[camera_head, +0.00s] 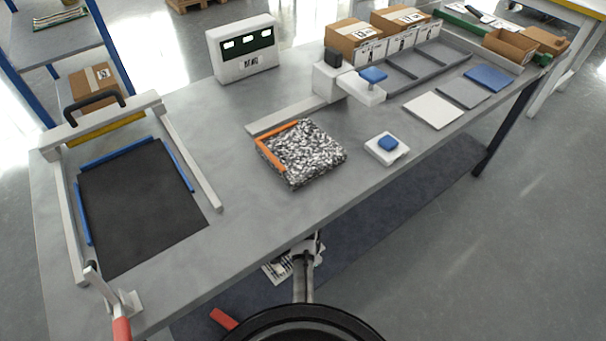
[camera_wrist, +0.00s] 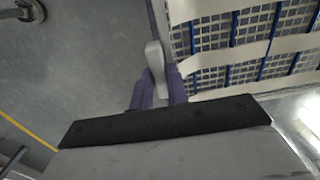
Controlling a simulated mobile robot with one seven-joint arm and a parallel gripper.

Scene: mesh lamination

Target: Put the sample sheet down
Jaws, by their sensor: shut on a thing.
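The sample sheet (camera_wrist: 250,48), a grey mesh with blue strands and cream bands, fills the upper right of the wrist view. My gripper (camera_wrist: 157,88) has its two purple-grey fingers shut on a pale tab at the sheet's left edge. In the head view my gripper (camera_head: 308,245) is just off the table's front edge. Part of the sheet (camera_head: 277,268) shows there to its left, over the floor side, and the rest is hidden by the arm and the picture angle.
The grey table (camera_head: 230,235) has bare surface along its front. A speckled pad (camera_head: 310,155) with an orange corner bracket (camera_head: 268,153) lies mid-table. A frame with a dark mat (camera_head: 140,205) stands left. A white block with a blue button (camera_head: 387,144) stands right.

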